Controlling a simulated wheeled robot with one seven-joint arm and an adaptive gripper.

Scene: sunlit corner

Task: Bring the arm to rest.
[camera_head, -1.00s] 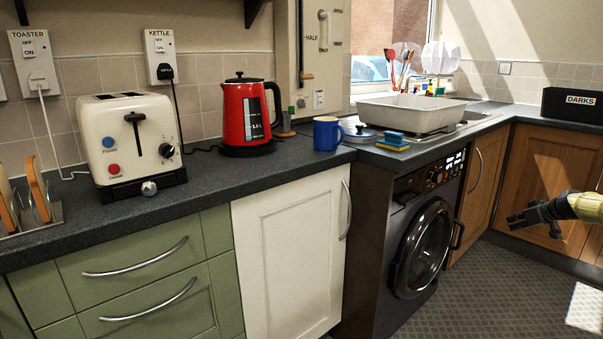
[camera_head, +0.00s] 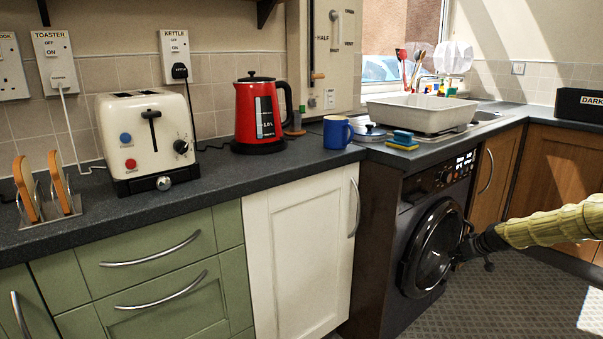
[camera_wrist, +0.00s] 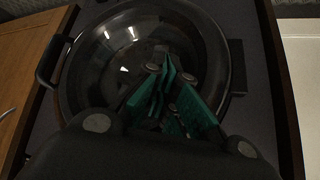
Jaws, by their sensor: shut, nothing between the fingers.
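My gripper (camera_head: 466,257) is at the right of the head view, in front of the washing machine (camera_head: 432,235), near its round door. My sleeve-covered arm reaches in from the right edge. In the wrist view, my gripper's green-padded fingers (camera_wrist: 172,105) show against the dark glass of the door (camera_wrist: 140,50). The fingers are shut and hold nothing. I cannot tell whether they touch the door.
A black handle (camera_wrist: 50,62) sticks out from the door's rim. The worktop above bears a toaster (camera_head: 148,140), a red kettle (camera_head: 258,115), a blue mug (camera_head: 337,132) and a white basin (camera_head: 420,112). The patterned floor (camera_head: 500,300) is clear.

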